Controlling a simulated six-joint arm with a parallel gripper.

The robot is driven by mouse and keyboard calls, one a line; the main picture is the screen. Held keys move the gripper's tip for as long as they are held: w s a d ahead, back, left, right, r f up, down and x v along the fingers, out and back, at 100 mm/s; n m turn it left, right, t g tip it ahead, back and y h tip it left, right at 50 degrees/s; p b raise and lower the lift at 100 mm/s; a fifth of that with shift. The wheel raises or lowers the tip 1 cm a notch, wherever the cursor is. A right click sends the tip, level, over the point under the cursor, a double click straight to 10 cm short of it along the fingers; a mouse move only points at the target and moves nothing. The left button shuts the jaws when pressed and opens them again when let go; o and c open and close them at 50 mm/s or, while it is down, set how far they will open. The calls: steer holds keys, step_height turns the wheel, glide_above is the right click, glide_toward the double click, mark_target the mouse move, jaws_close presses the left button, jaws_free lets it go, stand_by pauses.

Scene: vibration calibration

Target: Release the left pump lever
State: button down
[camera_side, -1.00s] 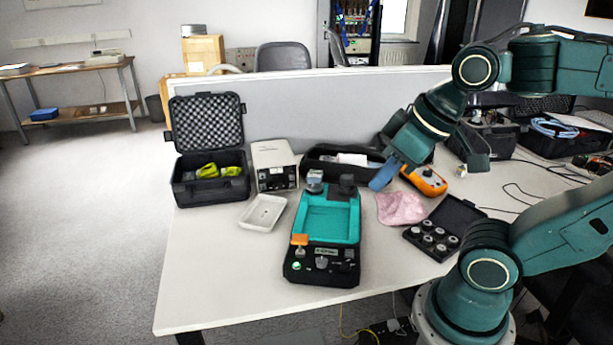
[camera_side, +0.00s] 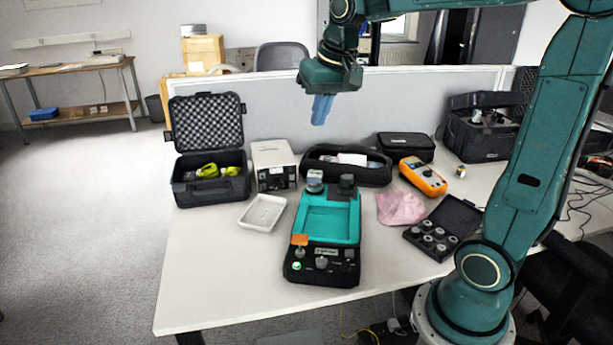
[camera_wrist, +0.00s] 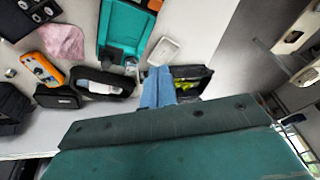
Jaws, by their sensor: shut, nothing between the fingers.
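The teal and black pump unit (camera_side: 358,225) stands in the middle of the white table (camera_side: 215,300); part of it shows in the wrist view (camera_wrist: 126,25). An orange piece (camera_side: 300,240), which looks like the left lever, sits at its front left, above a green-lit button (camera_side: 297,266). A grey knob (camera_side: 322,262) is to the right of the button. Whether the lever is engaged is too small to tell. My gripper (camera_side: 321,110), with blue fingers, is shut and empty, high above the back of the table, well apart from the unit. Its fingers also show in the wrist view (camera_wrist: 157,88).
A white tray (camera_side: 262,212), a beige box (camera_side: 274,165) and an open black case (camera_side: 210,190) stand left. A black pouch (camera_side: 345,178) lies behind the unit. A pink cloth (camera_side: 400,208), orange multimeter (camera_side: 424,178) and weight case (camera_side: 455,215) are right.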

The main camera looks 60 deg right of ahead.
steer(key=w+d+f+m+g, duration=0.1)
steer(key=w+d+f+m, duration=0.2)
steer(key=w+d, duration=0.5)
steer(key=w+d+f+m+g, duration=0.1)
steer(key=w+d+f+m, duration=0.1)
steer(key=d+f, duration=0.8)
steer(key=w+d+f+m+g+y, duration=0.1)
steer(key=w+d+f+m, duration=0.2)
steer(key=d+f, duration=0.7)
steer(key=d+m, duration=0.2)
steer(key=shift+w+d+f, duration=0.25)
steer(key=shift+d+f, duration=0.1)
steer(key=shift+f, duration=0.25)
